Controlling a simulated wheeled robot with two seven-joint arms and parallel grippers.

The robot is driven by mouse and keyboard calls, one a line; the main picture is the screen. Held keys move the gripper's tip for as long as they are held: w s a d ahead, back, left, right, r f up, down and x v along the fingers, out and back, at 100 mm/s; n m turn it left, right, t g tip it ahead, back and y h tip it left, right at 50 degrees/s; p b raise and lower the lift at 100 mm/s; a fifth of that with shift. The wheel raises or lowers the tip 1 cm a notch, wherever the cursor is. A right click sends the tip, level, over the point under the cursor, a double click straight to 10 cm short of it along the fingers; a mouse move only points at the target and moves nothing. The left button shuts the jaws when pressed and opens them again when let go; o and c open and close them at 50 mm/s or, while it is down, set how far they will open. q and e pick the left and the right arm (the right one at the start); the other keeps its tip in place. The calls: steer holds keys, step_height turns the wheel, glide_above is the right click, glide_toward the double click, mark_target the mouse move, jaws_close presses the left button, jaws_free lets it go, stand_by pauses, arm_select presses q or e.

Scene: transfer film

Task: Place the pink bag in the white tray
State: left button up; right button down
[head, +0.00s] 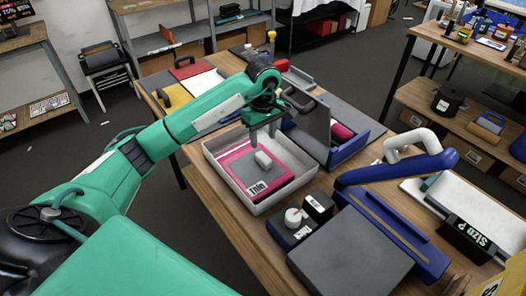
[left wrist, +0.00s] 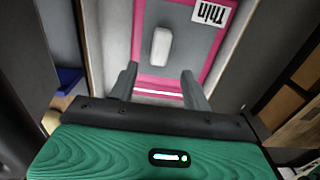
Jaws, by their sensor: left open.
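The pink bag (head: 276,180) is a flat pouch with a magenta border, a grey middle and a "Thin" label. It lies inside the white tray (head: 272,206), with a small pale block (head: 263,159) on its middle. My left gripper (head: 262,138) is just above the bag's far side, pointing down. In the left wrist view its two fingers (left wrist: 157,80) are apart, on either side of the bag's (left wrist: 190,35) near border, with nothing held between them. Whether the fingertips touch the bag is unclear. My right gripper is not in view.
A blue machine (head: 345,150) with a raised dark lid stands right of the tray. A blue sealer (head: 390,225) with a white handle and a grey plate (head: 352,250) fill the table's near right. Folders (head: 185,85) lie at the back left.

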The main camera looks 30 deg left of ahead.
arm_select(q)
steer(key=shift+r+b, duration=0.3)
steer(key=shift+r, duration=1.15)
